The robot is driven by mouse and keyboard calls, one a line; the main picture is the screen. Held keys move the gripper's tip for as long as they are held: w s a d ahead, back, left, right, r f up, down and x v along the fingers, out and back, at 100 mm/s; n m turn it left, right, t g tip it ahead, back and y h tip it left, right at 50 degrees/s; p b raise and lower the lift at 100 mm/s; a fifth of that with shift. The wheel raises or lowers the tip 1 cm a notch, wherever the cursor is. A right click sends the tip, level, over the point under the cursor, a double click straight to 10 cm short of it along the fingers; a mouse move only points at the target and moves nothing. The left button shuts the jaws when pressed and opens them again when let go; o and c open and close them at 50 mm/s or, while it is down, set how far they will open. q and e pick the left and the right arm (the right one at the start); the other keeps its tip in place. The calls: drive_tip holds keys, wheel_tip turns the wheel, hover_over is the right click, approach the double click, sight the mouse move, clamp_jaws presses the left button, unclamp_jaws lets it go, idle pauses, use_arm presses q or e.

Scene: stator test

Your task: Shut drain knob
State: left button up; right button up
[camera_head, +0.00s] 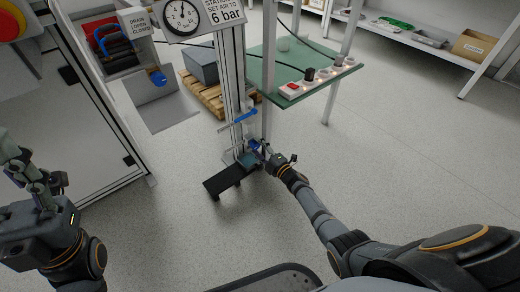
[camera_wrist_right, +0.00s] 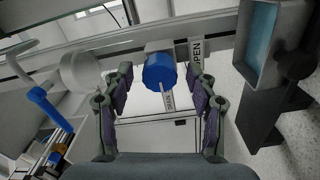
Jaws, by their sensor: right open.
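The blue drain knob (camera_wrist_right: 160,72) shows in the right wrist view, below a grey rail, with an "OPEN" label (camera_wrist_right: 196,56) to its right. In the head view the knob (camera_head: 255,144) is small, low on the metal post, partly hidden by my right gripper. My right gripper (camera_head: 268,152) is open, and in the wrist view its two fingers (camera_wrist_right: 161,88) stand left and right of the knob. I see a gap on each side; how deep the knob sits between them is unclear. My left gripper (camera_head: 22,168) is at the left edge, away from the knob; its jaw state is unclear.
A blue lever (camera_head: 243,117) sits on the post above the knob. A black-framed tray (camera_head: 228,178) stands at the post's foot. A pressure gauge (camera_head: 181,17) is above. A green table (camera_head: 318,84) stands behind right. The floor at front right is clear.

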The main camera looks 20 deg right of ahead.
drive_tip(key=v, duration=1.2)
